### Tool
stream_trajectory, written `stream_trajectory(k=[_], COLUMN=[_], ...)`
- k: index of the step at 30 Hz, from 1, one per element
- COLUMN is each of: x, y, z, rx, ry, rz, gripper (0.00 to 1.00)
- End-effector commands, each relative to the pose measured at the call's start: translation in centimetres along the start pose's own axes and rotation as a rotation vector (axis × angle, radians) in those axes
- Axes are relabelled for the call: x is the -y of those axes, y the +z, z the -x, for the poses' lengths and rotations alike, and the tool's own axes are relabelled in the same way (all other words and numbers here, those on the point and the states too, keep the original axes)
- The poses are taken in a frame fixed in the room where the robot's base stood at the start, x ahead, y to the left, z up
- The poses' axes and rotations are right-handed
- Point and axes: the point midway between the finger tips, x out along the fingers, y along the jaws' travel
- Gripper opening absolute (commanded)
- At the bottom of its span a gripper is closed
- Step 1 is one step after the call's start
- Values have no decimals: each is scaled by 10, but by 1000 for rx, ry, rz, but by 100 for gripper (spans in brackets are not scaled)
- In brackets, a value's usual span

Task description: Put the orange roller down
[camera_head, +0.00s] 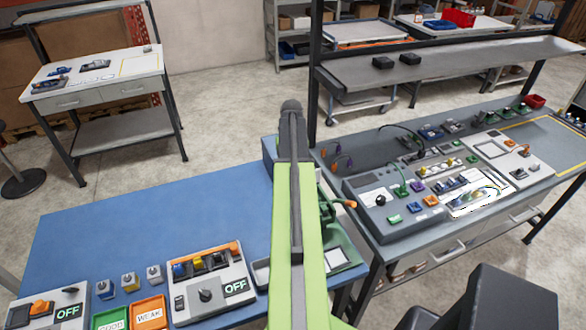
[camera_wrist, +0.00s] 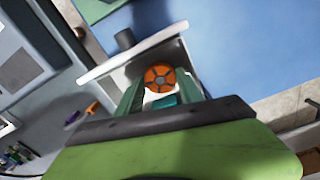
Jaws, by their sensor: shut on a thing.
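The orange roller (camera_wrist: 159,78) shows end-on in the wrist view as a spoked disc with a dark centre. It sits between the dark green fingers of my gripper (camera_wrist: 160,88), which is shut on it. A pale panel (camera_wrist: 95,72) with a dark peg lies just beyond it; whether the roller touches anything there I cannot tell. In the head view my lime arm hides most of this area. A dark green shape (camera_head: 343,232) with an orange tip shows right of the arm; I cannot tell whether it is part of my gripper.
The blue table (camera_head: 130,225) has a clear middle. Along its front edge stand a switch panel (camera_head: 207,284), a green bin (camera_head: 110,319) and an orange bin (camera_head: 149,311). A grey bench (camera_head: 385,265) with many small parts stands at the right.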

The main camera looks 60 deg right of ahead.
Motion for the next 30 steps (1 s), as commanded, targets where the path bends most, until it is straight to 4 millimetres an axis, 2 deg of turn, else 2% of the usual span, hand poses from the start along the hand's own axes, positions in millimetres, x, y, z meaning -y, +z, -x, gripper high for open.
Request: stream_trajectory(k=[1,4,6,12,17,18,22,30], x=[-4,-12,-11,-10,-10,-10,-10,-10], y=[-13,-34,-28,-27,-27,-27,-27,-27], z=[0,0,-16,-12,-17,-15,-15,-15], rx=[0,0,0,0,0,0,0,0], ry=[0,0,0,0,0,0,0,0], rz=[-1,-1,0,1,1,1,1,1], gripper=[4,4,4,4,4,48,65,66])
